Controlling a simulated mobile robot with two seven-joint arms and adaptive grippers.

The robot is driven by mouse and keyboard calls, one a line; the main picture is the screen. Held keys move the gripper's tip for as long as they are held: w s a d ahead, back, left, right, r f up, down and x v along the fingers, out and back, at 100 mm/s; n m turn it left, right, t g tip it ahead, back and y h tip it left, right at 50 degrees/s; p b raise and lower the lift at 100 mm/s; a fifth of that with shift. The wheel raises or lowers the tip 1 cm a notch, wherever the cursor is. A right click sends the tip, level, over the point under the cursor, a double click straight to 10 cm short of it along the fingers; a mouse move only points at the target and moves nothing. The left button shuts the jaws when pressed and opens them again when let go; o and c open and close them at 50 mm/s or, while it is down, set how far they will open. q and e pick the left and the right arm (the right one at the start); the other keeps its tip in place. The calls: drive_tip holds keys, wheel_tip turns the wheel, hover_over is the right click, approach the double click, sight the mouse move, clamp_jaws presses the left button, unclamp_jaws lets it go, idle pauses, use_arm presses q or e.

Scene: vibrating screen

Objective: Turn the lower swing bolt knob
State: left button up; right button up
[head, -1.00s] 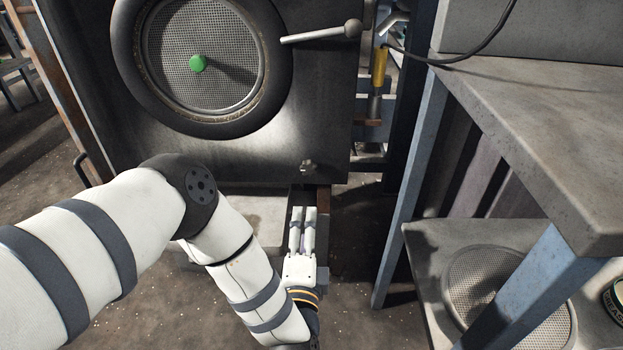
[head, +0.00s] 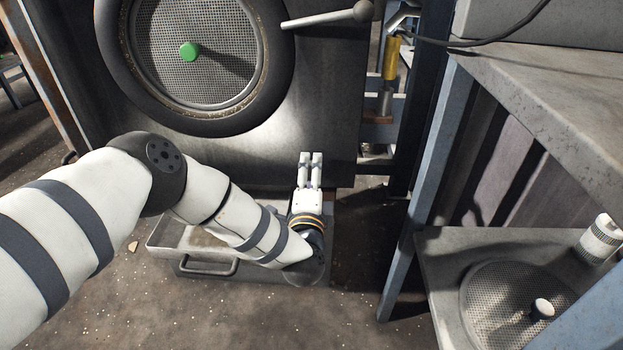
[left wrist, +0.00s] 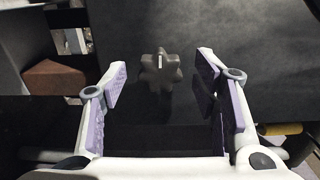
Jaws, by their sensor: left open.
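The lower swing bolt knob (left wrist: 160,71) is a dark, lobed star knob with a light stud at its centre. In the left wrist view it is straight ahead, between and beyond the fingers, with no visible contact. My left gripper (left wrist: 160,85) is open, its purple-grey pads standing on either side of the knob. In the head view the left gripper (head: 311,158) points at the lower right part of the dark machine panel (head: 260,160) and hides the knob. My right gripper is not in view.
A round mesh screen (head: 190,50) with a green knob is in the panel. A lever handle (head: 325,16) sticks out at upper right. A metal tray (head: 165,240) lies below. A bench (head: 560,90) and its blue leg (head: 425,180) stand to the right.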

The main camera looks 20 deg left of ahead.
use_arm(q)
drive_tip(key=c, duration=1.1)
drive_tip(key=shift+r, duration=0.1)
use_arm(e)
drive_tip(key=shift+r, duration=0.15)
use_arm(q)
drive_tip(key=shift+n+p, duration=2.4)
drive_tip(key=shift+n, duration=9.6)
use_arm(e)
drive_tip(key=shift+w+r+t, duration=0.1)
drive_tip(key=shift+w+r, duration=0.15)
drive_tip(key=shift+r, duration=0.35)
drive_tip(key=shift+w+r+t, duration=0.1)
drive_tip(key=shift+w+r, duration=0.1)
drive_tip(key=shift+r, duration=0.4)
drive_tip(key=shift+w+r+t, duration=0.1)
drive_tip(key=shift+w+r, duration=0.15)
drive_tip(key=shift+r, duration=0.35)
